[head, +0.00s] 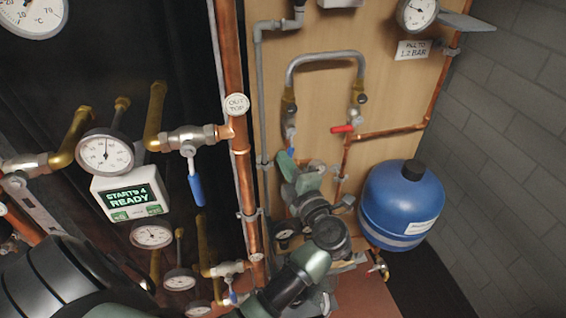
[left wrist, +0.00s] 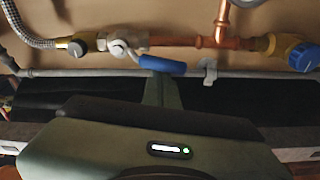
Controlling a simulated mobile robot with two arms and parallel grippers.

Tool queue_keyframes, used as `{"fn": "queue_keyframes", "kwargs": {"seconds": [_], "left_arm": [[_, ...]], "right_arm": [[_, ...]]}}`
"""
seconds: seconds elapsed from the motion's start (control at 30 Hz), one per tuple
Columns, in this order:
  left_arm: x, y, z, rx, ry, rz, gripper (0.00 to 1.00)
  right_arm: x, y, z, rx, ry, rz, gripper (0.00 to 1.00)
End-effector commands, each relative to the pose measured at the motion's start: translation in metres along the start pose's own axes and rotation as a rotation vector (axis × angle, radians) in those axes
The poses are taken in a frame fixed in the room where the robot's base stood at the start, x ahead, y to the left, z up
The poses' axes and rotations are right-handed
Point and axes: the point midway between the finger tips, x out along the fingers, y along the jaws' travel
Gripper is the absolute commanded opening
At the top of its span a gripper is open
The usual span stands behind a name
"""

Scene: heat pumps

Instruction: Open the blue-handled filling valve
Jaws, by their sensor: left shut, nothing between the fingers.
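The filling valve's blue handle (head: 291,135) shows in the head view below the left end of the grey braided hose, pointing down. In the left wrist view the blue handle (left wrist: 163,65) runs from its pivot toward the right, nearly along the copper pipe and slightly slanted. My right gripper is not in view.
The braided hose (head: 325,56) arches to a valve with a red handle (head: 343,129). A blue tank (head: 402,204) hangs at the right. Another blue lever (head: 196,190) and gauges (head: 106,152) stand at the left. A blue-capped fitting (left wrist: 303,55) sits on the same pipe.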

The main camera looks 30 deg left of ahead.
Motion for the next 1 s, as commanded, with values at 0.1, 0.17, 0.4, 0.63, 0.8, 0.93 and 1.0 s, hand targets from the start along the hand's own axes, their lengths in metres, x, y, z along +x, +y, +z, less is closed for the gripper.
{"fn": "queue_keyframes", "kwargs": {"seconds": [0.1,0.17,0.4,0.63,0.8,0.93,1.0], "left_arm": [[-0.002,-0.003,0.008,-0.080,-0.001,-0.016,0.00],[-0.002,-0.002,0.011,-0.080,-0.002,-0.015,0.00],[-0.003,-0.003,0.014,-0.078,-0.005,-0.011,0.00],[-0.003,-0.003,0.014,-0.078,-0.006,-0.010,0.00],[-0.002,-0.002,0.010,-0.075,-0.005,-0.005,0.00],[0.001,0.003,0.000,0.003,-0.004,0.007,0.00],[0.003,0.007,-0.011,0.054,-0.001,0.009,0.00]], "right_arm": [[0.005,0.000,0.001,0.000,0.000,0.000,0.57],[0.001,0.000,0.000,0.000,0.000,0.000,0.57],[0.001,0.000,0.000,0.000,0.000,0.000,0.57],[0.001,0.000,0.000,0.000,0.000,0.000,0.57],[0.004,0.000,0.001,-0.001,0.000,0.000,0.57],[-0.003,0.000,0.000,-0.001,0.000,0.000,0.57],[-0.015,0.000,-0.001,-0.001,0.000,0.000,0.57]]}}
